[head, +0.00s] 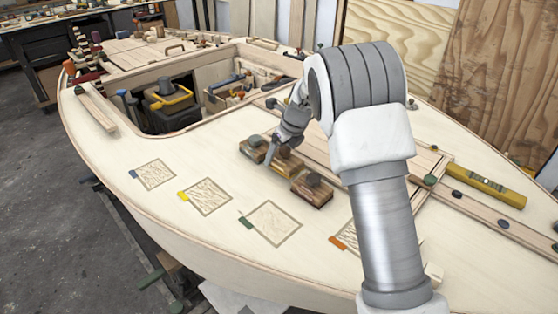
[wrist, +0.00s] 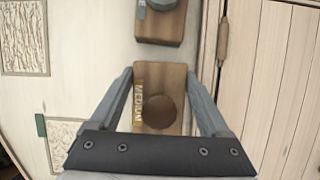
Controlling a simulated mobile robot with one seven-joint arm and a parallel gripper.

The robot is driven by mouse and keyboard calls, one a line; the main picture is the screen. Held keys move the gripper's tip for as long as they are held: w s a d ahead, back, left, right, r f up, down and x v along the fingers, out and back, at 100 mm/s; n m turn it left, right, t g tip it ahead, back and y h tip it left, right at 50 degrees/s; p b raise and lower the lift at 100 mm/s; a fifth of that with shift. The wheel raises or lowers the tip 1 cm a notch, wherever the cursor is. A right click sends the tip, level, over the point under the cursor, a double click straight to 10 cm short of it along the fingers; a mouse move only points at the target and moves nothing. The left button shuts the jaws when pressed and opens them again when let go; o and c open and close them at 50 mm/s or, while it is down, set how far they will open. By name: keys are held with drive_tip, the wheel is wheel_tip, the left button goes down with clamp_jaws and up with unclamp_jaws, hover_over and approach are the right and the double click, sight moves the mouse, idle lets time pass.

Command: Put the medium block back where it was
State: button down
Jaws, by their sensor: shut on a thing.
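The medium block (wrist: 162,78) is a brown wooden block with a round dark knob and a yellow label reading MEDIUM. In the wrist view it lies between the two fingers of my gripper (wrist: 168,100), which is shut on it. In the head view my gripper (head: 281,150) reaches down to the medium block (head: 288,164), the middle one in a row of three; the arm partly hides it. I cannot tell whether it touches the deck.
A block with a grey-green knob (head: 254,146) is at the left of the row, and a dark-knobbed block (head: 312,189) at the right. Outlined patches with blue, yellow (head: 205,197), green (head: 270,222) and orange tabs lie on the deck. An open hatch is behind; a yellow level (head: 487,185) lies right.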

drive_tip(key=shift+f, duration=0.9)
unclamp_jaws()
drive_tip(key=shift+f, duration=0.1)
